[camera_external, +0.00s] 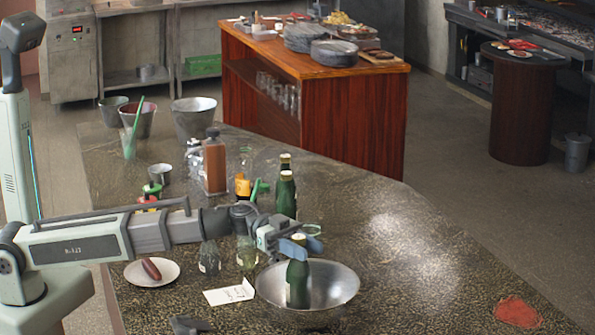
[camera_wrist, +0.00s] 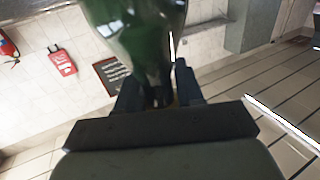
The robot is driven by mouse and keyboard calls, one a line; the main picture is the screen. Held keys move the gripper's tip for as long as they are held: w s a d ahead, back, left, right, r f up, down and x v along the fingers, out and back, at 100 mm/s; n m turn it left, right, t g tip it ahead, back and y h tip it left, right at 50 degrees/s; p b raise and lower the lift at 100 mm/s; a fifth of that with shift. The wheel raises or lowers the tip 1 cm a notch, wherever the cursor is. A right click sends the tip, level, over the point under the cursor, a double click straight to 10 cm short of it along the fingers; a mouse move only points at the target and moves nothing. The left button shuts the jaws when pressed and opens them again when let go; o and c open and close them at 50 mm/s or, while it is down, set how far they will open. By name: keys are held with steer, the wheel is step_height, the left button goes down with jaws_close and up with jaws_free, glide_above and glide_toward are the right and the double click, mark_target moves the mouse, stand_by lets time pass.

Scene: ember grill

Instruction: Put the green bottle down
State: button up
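A green bottle (camera_external: 298,284) with a pale cap is upright in the external view, over or inside a wide metal bowl (camera_external: 341,287) on the counter. I cannot tell whether its base touches the bowl. My gripper (camera_external: 297,244) is at the bottle's neck, with its blue fingers around it. In the wrist view the bottle (camera_wrist: 140,32) fills the top centre, and the fingers of my gripper (camera_wrist: 160,92) lie on both sides of its narrow end. The contact itself is partly hidden.
Two more green bottles (camera_external: 286,196) stand behind the bowl. A plate (camera_external: 168,274) with a sausage, a white card (camera_external: 230,292), a brown bottle (camera_external: 214,165) and metal buckets (camera_external: 195,118) are on the speckled counter (camera_external: 420,270). The counter right of the bowl is largely clear, with a red patch (camera_external: 517,311).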

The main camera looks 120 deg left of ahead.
steer(key=o, duration=0.4)
steer(key=shift+o, duration=0.2)
steer(key=shift+r, duration=0.15)
steer(key=shift+r, duration=0.25)
steer(key=v, duration=1.2)
steer(key=shift+r, duration=0.15)
steer(key=shift+c, duration=0.2)
